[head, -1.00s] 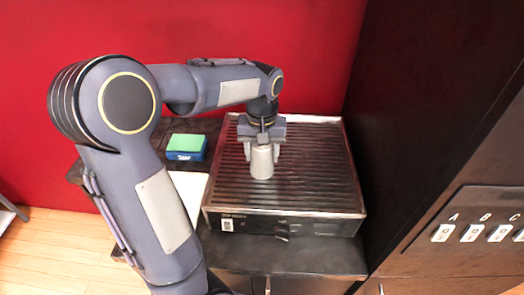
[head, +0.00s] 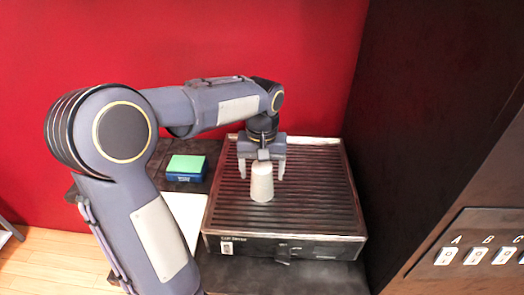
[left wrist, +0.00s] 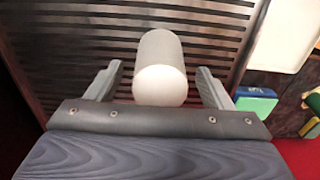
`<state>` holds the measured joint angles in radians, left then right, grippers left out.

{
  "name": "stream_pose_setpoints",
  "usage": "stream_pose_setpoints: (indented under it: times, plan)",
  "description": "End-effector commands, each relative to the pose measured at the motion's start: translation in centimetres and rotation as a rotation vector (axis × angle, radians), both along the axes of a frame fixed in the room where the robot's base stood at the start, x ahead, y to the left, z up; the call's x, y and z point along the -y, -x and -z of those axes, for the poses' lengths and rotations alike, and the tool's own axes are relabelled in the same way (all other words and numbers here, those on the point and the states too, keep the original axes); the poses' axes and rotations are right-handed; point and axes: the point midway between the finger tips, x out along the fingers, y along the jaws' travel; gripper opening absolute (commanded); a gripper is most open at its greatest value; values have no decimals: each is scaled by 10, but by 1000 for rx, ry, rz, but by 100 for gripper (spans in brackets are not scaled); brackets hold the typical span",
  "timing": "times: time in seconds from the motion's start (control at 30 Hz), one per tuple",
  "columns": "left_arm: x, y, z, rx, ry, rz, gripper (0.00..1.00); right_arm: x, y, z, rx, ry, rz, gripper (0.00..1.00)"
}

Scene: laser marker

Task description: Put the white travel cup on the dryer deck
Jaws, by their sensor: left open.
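The white travel cup (head: 262,183) stands upright on the slatted dark dryer deck (head: 320,190), left of its middle. My left gripper (head: 262,172) is open just above and behind the cup, with its fingers spread apart. In the left wrist view, the cup (left wrist: 160,70) lies between the two fingers of the left gripper (left wrist: 160,85), with a gap on each side. The dryer deck (left wrist: 60,50) shows behind it as dark slats. My right gripper is in neither view.
A green and blue box (head: 186,167) and a white sheet (head: 188,212) lie left of the dryer. A dark cabinet with lettered switches (head: 478,250) stands on the right. A red wall is behind. The rest of the deck is clear.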

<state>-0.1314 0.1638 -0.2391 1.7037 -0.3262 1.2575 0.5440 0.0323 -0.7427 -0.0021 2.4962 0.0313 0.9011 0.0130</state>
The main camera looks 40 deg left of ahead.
Motion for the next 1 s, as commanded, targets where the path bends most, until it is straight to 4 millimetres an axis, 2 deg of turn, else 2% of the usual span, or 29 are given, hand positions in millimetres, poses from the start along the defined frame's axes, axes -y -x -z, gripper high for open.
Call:
stream_pose_setpoints:
  times: [0.3, 0.5, 0.77, 0.87, 1.0]
  plan:
    - [0, -1, -69, 6, 0, 0, 74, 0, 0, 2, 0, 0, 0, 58]
    - [0, 0, -95, 3, -1, 0, 74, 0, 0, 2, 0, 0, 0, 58]
    - [0, 4, -102, 9, 10, 8, 74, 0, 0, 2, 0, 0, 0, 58]
    - [4, 20, -97, 46, 47, 46, 74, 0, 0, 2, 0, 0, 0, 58]
    - [21, 62, -82, 157, 136, 148, 74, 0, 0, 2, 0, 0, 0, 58]
